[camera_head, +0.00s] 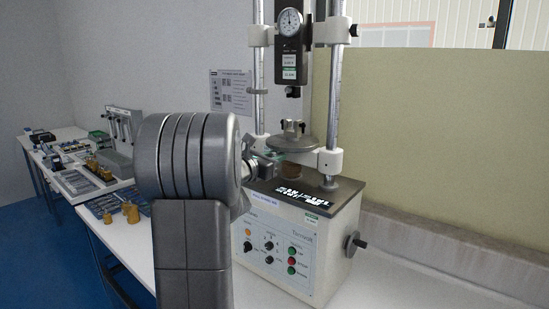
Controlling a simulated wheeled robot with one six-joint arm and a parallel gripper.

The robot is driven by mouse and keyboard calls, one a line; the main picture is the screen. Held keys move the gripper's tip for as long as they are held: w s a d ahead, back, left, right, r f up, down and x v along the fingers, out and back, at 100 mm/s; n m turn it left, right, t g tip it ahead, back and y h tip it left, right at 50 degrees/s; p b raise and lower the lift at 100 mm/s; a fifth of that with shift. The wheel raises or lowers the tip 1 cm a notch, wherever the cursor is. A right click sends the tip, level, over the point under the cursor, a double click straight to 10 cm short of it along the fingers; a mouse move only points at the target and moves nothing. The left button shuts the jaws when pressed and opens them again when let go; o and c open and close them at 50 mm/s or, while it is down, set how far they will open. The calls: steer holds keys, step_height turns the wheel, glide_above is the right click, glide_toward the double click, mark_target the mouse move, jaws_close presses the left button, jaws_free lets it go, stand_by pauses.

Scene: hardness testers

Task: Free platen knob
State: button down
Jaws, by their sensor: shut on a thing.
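The tester (290,235) stands on the white bench, with two upright metal columns and a dial gauge (290,22) on its head. Its round grey platen (292,144) sits between the columns, with small metal fittings (293,128) on top and a brownish round part (291,169) beneath. My gripper (268,160) is at the platen's left side, close by the left column. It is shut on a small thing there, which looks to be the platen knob. My own arm hides part of the gripper, and the held part is too small to see clearly.
A hand crank (357,243) sticks out of the tester's right side. Buttons and knobs cover its front panel. Brass weights (130,212), trays and other instruments stand on the bench at left. A wall poster (231,91) hangs behind. The bench right of the tester is clear.

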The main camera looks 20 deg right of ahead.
steer(key=shift+n, duration=1.4)
steer(key=c, duration=1.2)
jaws_free()
steer(key=shift+c, duration=0.2)
steer(key=shift+s+a, duration=0.1)
steer(key=b+v, duration=0.2)
steer(key=v, duration=1.1)
steer(key=shift+s+a, duration=0.2)
